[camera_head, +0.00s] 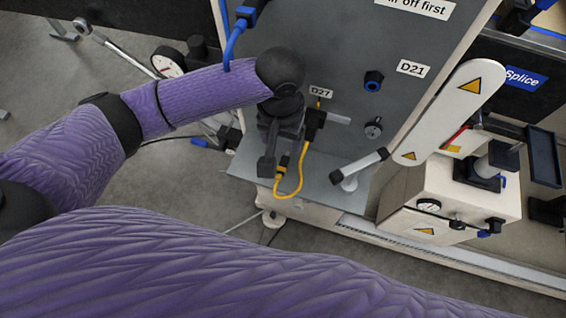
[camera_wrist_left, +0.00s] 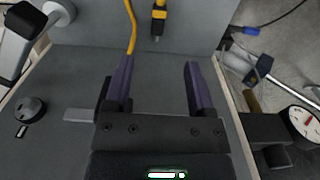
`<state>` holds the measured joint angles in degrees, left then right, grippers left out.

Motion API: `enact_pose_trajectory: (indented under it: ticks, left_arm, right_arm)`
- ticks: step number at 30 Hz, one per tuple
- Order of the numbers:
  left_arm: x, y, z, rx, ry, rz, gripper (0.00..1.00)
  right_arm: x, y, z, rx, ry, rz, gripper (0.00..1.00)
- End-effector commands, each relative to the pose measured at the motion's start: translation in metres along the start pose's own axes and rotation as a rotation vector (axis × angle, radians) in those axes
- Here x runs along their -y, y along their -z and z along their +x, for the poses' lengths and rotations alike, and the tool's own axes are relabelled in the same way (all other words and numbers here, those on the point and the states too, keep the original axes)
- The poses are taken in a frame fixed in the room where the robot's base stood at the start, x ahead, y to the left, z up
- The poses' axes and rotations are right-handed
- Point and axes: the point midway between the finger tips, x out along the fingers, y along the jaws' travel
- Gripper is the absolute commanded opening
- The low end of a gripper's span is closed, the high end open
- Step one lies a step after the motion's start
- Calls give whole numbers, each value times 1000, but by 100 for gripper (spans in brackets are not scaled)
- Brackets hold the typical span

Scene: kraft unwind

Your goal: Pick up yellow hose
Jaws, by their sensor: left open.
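The yellow hose (camera_head: 291,194) hangs in a loop in front of the grey panel, below the D27 label. Its free end has a dark connector (camera_head: 284,161). In the left wrist view the hose (camera_wrist_left: 131,28) runs down beside the left-hand finger, and the connector end (camera_wrist_left: 158,18) lies beyond the fingertips, in line with the gap. My left gripper (camera_head: 284,153) is open, close to the hose, with nothing seen between its fingers (camera_wrist_left: 157,72). The gripper partly hides the hose's upper end. My right gripper is not in view.
A white arm with warning triangles (camera_head: 450,110) juts out on the right. A blue hose (camera_head: 232,42) hangs at upper left, near a gauge (camera_head: 168,62).

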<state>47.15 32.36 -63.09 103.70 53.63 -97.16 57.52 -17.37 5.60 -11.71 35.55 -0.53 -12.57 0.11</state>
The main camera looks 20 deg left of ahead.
Motion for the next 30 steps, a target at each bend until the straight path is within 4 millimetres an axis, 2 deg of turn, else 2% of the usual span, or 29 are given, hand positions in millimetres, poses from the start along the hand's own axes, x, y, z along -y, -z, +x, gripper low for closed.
enact_pose_trajectory:
  ticks: [15, 18, 24, 25, 26, 30]
  left_arm:
    - [-1, 0, 111, 2, 0, 1, 71]
    - [-1, 0, 119, 0, -1, 2, 71]
    - [-1, 0, 118, -2, -2, 2, 71]
    - [-1, 0, 118, -2, -2, 2, 68]
    - [-1, 0, 118, -2, -2, 2, 62]
    - [-1, 0, 118, -2, -2, 2, 32]
  right_arm:
    - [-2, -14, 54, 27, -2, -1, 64]
    - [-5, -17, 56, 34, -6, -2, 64]
    - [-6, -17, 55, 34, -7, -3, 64]
    - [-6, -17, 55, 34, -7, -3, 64]
    - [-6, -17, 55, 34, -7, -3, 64]
    - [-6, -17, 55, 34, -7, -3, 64]
